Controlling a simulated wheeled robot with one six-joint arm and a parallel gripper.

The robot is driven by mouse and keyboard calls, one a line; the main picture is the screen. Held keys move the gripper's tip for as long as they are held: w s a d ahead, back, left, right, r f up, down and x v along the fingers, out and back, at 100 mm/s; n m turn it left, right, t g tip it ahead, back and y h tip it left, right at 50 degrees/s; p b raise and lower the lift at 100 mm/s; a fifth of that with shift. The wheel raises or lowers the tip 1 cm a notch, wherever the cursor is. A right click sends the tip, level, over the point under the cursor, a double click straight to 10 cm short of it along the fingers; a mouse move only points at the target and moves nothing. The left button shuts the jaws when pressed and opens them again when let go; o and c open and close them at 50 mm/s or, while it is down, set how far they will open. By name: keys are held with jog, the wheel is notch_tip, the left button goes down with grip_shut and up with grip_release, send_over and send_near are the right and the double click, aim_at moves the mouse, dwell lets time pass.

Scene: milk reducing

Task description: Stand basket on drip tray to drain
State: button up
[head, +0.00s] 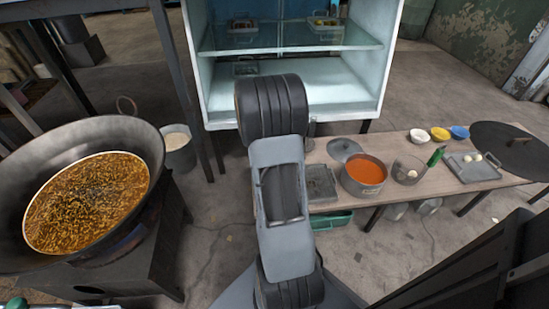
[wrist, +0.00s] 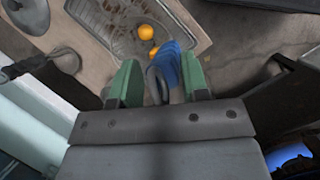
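In the wrist view, my gripper (wrist: 160,75) has two green fingertips set apart. A blue handle (wrist: 168,62) with a grey loop shows between them, close to the right finger. I cannot tell whether the fingers press on it. The handle seems to belong to a wire basket (wrist: 122,22), only partly in view, with orange balls (wrist: 146,32) at its near end. The basket lies over or on the grey drip tray (wrist: 178,12); contact is unclear. In the head view, the drip tray (head: 321,182) shows at the bench's left end. My arm hides the gripper and basket there.
The bench (head: 400,193) also carries a pot of orange liquid (head: 364,175), a grey lid (head: 344,150), a glass bowl, a green bottle, several small bowls and another tray. A large wok (head: 85,190) stands left, and an open cabinet (head: 290,85) behind.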

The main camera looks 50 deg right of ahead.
jog(key=o, duration=0.4)
jog(key=p+v, duration=0.5)
jog(key=v, duration=0.8)
jog(key=shift+w+a+r, duration=0.1)
jog(key=shift+r, duration=0.3)
